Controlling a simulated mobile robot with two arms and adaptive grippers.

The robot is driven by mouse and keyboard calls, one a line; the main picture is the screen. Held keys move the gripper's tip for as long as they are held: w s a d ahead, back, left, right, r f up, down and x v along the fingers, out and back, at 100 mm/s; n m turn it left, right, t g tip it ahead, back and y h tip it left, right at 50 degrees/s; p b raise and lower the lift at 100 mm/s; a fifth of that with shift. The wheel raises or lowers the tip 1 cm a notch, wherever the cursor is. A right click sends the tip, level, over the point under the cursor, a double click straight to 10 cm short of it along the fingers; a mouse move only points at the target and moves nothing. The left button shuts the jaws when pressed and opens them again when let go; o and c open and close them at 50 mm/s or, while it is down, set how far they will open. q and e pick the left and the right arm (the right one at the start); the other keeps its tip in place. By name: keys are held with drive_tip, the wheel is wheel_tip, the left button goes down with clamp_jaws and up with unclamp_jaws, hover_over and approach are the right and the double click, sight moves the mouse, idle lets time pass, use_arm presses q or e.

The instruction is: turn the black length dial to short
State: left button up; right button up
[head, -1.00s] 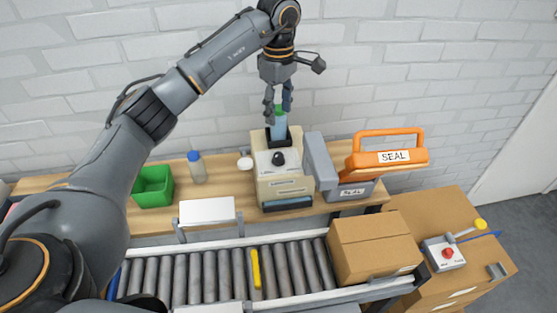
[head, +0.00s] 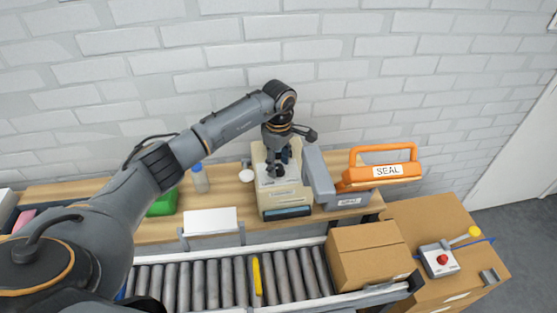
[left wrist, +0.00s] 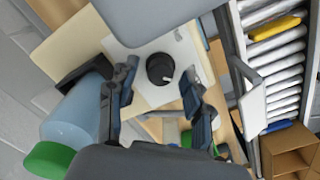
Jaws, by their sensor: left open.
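The black length dial (left wrist: 160,68) is a round knob on the pale top plate (left wrist: 185,52) of the cream dispenser (head: 285,197). In the left wrist view a pale mark shows on its lower right side; its setting labels are not readable. My left gripper (left wrist: 158,95) is open, with one finger on each side below the dial in that view, and does not hold it. In the head view my left gripper (head: 276,170) hangs over the machine's top and hides the dial. My right gripper is not in view.
A bottle with a green cap (left wrist: 50,158) stands close beside the left gripper. A grey arm-like block (head: 318,175) and the orange SEAL handle (head: 382,170) are right of the machine. A roller conveyor (head: 210,285) and a cardboard box (head: 370,255) are in front.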

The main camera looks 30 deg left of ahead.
use_arm(q)
clamp_jaws()
drive_tip(key=shift+f, duration=0.1)
idle(0.3)
drive_tip(key=n+b, duration=0.3)
drive_tip(key=shift+f+n, duration=0.1)
drive_tip(key=shift+n, duration=0.2)
drive_tip(key=n+b, duration=0.2)
drive_tip(key=n, duration=0.2)
drive_tip(key=shift+n, duration=0.3)
drive_tip(key=n+b, duration=0.2)
drive_tip(key=n, duration=0.3)
drive_tip(key=n+b, duration=0.1)
drive_tip(key=n, duration=0.3)
drive_tip(key=shift+n, duration=0.3)
